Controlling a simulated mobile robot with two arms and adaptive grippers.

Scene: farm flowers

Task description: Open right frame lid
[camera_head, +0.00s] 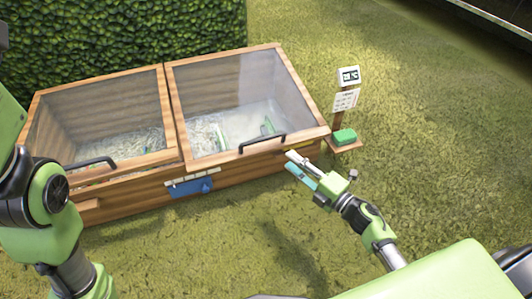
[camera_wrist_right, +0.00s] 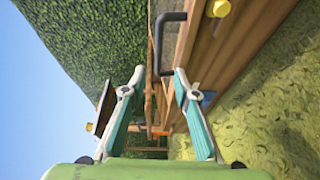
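The wooden cold frame has two glazed lids side by side. The right lid (camera_head: 236,92) is down, with a black bar handle (camera_head: 262,142) on its front rail. The left lid (camera_head: 97,112) is also down and has its own black handle (camera_head: 90,163). My right gripper (camera_head: 296,161) is open and empty, just in front of and a little right of the right lid's handle, apart from it. In the right wrist view the black handle (camera_wrist_right: 157,45) stands beyond the gap between the open fingers (camera_wrist_right: 157,75). My left arm is at the left edge; its gripper is not visible.
A signpost (camera_head: 347,97) with a green block (camera_head: 344,136) on its base stands by the frame's right end. A blue box (camera_head: 190,187) is on the frame's front. A hedge (camera_head: 120,35) rises behind. The grass in front is clear.

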